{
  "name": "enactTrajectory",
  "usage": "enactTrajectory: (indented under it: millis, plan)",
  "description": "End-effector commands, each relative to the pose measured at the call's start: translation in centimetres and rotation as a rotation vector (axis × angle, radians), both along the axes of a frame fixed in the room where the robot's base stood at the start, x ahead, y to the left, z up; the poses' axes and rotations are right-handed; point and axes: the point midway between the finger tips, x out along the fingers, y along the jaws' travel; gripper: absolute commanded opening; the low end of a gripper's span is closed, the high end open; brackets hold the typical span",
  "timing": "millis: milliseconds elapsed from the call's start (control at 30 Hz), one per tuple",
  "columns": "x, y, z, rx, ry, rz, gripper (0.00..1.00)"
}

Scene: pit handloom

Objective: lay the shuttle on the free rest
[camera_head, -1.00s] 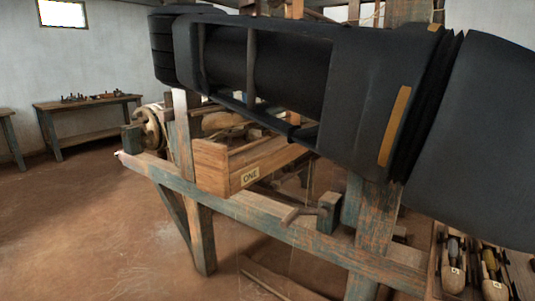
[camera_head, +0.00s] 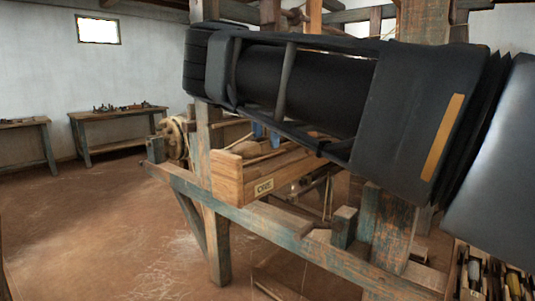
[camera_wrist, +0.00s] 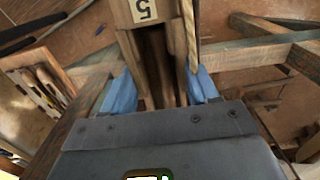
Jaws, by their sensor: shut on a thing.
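My gripper (camera_wrist: 160,90) has its two blue fingers on either side of a long wooden shuttle (camera_wrist: 158,62) with a dark hollow along its middle and a "5" label at its far end. It is shut on it. In the head view, the blue fingertips (camera_head: 266,132) show below my dark arm, just above or behind the wooden box marked ONE (camera_head: 228,178) on the loom. A pale wooden shape (camera_head: 240,147) shows there; I cannot tell whether it is the held shuttle. My arm hides much of this area, and I cannot make out a free rest.
A tray of several shuttles (camera_head: 490,276) stands at the lower right, also at the left of the wrist view (camera_wrist: 42,82). Loom posts (camera_head: 385,235) and a long beam (camera_head: 270,229) surround the box. A bench (camera_head: 120,115) stands far left; the floor between is clear.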

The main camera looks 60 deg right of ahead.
Motion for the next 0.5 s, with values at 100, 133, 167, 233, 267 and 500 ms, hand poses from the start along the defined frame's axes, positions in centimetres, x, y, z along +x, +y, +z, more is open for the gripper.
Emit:
enactTrajectory:
  millis: [100, 133, 167, 233, 267, 500]
  plan:
    - [0.0, 0.0, -0.6, -0.001, -0.001, 0.0, 0.19]
    - [0.0, 0.0, -0.8, 0.0, -0.001, 0.0, 0.19]
    - [0.0, 0.0, -1.1, 0.0, -0.001, 0.0, 0.19]
    - [0.0, 0.0, -1.9, 0.001, -0.001, 0.0, 0.19]
    - [0.0, 0.1, -2.4, 0.001, -0.001, 0.001, 0.19]
    - [0.0, 0.0, -3.9, -0.002, 0.001, 0.001, 0.19]
